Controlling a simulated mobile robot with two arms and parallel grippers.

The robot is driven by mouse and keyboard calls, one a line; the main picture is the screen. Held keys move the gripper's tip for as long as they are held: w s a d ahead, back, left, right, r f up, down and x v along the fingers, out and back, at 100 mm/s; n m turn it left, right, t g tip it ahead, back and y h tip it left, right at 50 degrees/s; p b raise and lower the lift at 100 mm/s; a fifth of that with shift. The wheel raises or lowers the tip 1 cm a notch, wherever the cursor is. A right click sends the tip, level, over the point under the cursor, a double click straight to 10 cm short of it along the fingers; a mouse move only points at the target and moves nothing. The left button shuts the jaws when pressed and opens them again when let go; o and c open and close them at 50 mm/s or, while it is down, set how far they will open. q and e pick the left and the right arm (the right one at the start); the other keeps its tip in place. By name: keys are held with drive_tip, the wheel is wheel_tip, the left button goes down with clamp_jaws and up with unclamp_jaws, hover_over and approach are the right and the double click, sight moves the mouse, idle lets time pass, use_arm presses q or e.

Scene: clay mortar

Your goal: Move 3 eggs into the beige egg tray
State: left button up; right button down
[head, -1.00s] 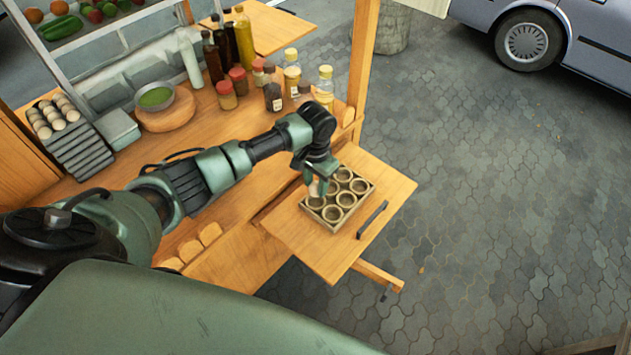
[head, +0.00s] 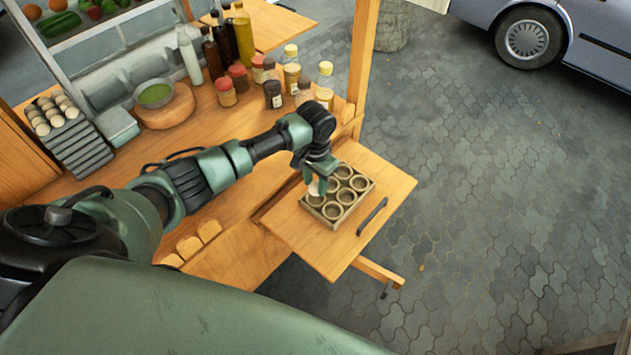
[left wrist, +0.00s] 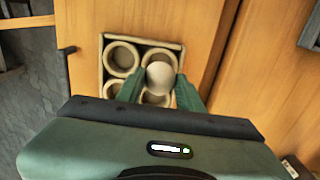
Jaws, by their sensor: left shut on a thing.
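The beige egg tray (head: 333,213) has several round cups and lies on a wooden fold-out board at the counter's right end. My left gripper (head: 316,187) is over the tray's left part. It is shut on a pale egg (left wrist: 160,75), which shows between the green fingers in the left wrist view, over the tray (left wrist: 113,88). I cannot tell whether the egg touches a cup. The other cups in view look empty. More eggs (head: 54,112) sit on a stack of grey trays at the far left of the counter. My right gripper is not in view.
Bottles and jars (head: 240,75) stand along the back of the counter. A bowl of green sauce (head: 155,95) sits on a round wooden board. A dark handle (head: 372,216) is on the fold-out board, right of the tray. A wooden post (head: 363,60) rises behind the arm.

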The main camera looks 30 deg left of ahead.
sight(316, 192)
use_arm(q)
drive_tip(key=shift+f, duration=0.4)
drive_tip(key=shift+f+b, duration=1.3)
drive_tip(key=shift+f, duration=0.6)
idle(0.7)
drive_tip(key=o, duration=0.9)
drive_tip(key=shift+c, duration=0.2)
